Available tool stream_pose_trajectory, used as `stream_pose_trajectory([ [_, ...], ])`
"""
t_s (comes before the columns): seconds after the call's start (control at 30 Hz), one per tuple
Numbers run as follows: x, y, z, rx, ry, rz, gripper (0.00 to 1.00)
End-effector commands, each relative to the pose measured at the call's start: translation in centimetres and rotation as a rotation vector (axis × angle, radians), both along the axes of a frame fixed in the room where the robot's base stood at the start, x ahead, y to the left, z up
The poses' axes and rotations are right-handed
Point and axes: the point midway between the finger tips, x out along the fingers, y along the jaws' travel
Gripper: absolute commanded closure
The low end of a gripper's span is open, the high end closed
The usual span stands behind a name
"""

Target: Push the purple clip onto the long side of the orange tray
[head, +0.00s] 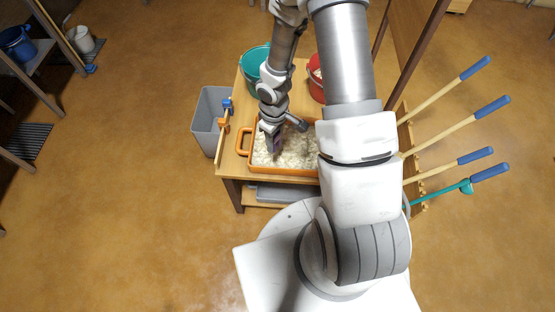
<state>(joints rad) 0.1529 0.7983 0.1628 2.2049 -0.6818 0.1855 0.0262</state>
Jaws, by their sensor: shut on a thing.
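The orange tray (285,172) sits on the wooden table, filled with pale, lumpy material. Its handle shows on the left, and my arm hides its right part. My gripper (273,151) points down over the left part of the tray, inside the rim as seen from here. It is shut on a small dark purple piece (277,141), which looks like the purple clip and is mostly hidden by the fingers. I cannot tell whether the clip touches the rim or the filling.
A blue clip (227,103) and an orange clip (223,124) sit along the table's left edge. A teal bucket (252,64) and a red bucket (316,88) stand behind the tray. A grey bin (208,122) is left of the table. Blue-handled tools (475,68) stick out at right.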

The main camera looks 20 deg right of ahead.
Motion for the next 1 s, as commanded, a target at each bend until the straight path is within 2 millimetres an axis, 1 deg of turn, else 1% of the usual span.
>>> stream_pose_trajectory([
  [0.03, -0.2, 0.0, -1.8, 0.0, 0.0, 0.07, 1.0],
  [0.1, -0.4, -0.1, -2.8, 0.001, 0.001, 0.174, 1.0],
  [0.23, -0.8, -0.1, -4.4, 0.0, 0.0, 0.348, 1.0],
  [0.4, -1.1, -0.1, -5.6, 0.0, -0.001, 0.503, 1.0],
  [0.53, -1.2, -0.1, -5.8, 0.001, 0.0, 0.557, 1.0],
  [0.73, -1.2, -0.1, -6.4, 0.001, 0.001, 0.569, 1.0],
  [0.87, -1.2, -0.2, -7.3, 0.001, 0.001, 0.568, 1.0],
  [1.0, -1.2, -0.2, -8.6, 0.001, 0.001, 0.568, 1.0],
])
